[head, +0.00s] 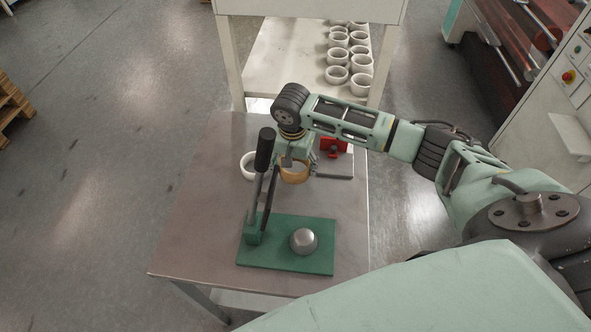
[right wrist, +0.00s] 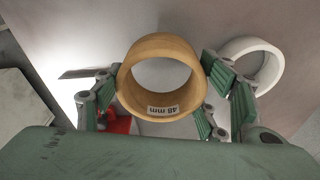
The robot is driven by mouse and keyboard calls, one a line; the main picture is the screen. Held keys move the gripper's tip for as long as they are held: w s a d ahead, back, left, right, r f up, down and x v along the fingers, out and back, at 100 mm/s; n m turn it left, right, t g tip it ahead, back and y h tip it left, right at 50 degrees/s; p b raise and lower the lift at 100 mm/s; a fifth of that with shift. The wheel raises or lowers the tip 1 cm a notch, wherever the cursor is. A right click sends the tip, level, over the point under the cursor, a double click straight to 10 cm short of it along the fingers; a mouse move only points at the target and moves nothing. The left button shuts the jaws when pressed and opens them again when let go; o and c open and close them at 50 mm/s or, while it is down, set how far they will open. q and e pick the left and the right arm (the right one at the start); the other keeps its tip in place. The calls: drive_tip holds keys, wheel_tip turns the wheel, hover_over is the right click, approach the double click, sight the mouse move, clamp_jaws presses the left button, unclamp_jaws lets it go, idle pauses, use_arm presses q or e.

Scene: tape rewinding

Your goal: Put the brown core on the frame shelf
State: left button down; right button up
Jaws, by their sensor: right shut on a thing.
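The brown core (head: 295,174) is a short, wide ring held in my right gripper (head: 300,163), above the far part of the metal table. In the right wrist view the core (right wrist: 127,85) sits between the green finger pads of the gripper (right wrist: 160,88), which is shut on it. Its label reads "48 mm". The frame shelf (head: 270,62) is a pale board between upright posts beyond the table, with several white cores (head: 336,76) along its right side. Its left part is bare. My left gripper is not in view.
On the table (head: 195,225) stands a green base (head: 265,257) with a black-handled lever (head: 265,150) and a metal dome (head: 304,241). A white core (head: 245,173) lies behind the lever. A red item (head: 333,145) is at the table's far right. The table's left side is clear.

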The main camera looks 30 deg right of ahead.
drive_tip(key=shift+f+p, duration=0.3)
drive_tip(key=shift+f, duration=1.4)
drive_tip(key=shift+s+f, duration=0.1)
drive_tip(key=o, duration=1.2)
drive_tip(key=shift+c, duration=0.2)
